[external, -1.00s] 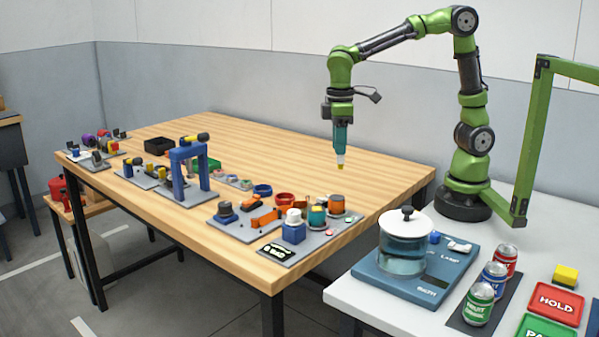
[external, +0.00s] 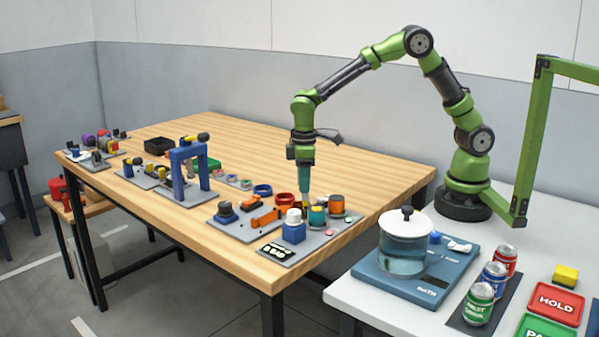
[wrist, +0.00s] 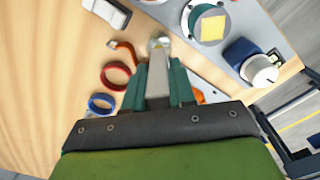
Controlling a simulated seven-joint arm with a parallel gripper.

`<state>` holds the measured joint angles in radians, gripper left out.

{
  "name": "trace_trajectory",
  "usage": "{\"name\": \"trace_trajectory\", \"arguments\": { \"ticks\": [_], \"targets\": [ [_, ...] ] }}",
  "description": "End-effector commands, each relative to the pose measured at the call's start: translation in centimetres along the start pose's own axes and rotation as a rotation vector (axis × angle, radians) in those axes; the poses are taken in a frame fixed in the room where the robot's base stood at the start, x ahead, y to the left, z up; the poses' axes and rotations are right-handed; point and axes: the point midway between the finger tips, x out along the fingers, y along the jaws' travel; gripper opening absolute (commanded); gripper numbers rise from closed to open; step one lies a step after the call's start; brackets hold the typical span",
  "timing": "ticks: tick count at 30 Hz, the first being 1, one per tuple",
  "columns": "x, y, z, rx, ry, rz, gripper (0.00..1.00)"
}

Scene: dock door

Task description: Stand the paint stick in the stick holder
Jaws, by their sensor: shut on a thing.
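My gripper (external: 305,188) points straight down above the fixture board at the near end of the wooden table. Its teal fingers are shut on the paint stick (wrist: 158,72), a pale grey bar in the wrist view. The stick hangs upright, and its lower tip (external: 306,200) is low among the board's parts, beside a teal cup (external: 317,216) and behind a blue block with a white round top (external: 293,232). Whether the tip touches anything is hidden. I cannot tell for sure which part is the stick holder.
Red (external: 285,199) and blue (external: 263,190) rings lie left of my gripper. A blue arch (external: 188,168) stands farther left.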

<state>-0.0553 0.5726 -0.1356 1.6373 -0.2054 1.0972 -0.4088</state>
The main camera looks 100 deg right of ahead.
Motion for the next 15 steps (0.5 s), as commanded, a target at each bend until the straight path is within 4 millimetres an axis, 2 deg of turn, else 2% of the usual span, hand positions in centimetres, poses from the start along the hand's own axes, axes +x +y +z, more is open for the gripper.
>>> {"name": "trace_trajectory", "arguments": {
  "ticks": [3, 6, 15],
  "targets": [
    [2.0, 0.0, 0.1, 0.000, -0.005, 0.000, 0.00],
    [2.8, 0.0, 0.1, 0.000, -0.003, 0.000, 0.00],
    [3.0, 0.0, 0.1, 0.000, -0.001, 0.000, 0.00]
  ]
}}
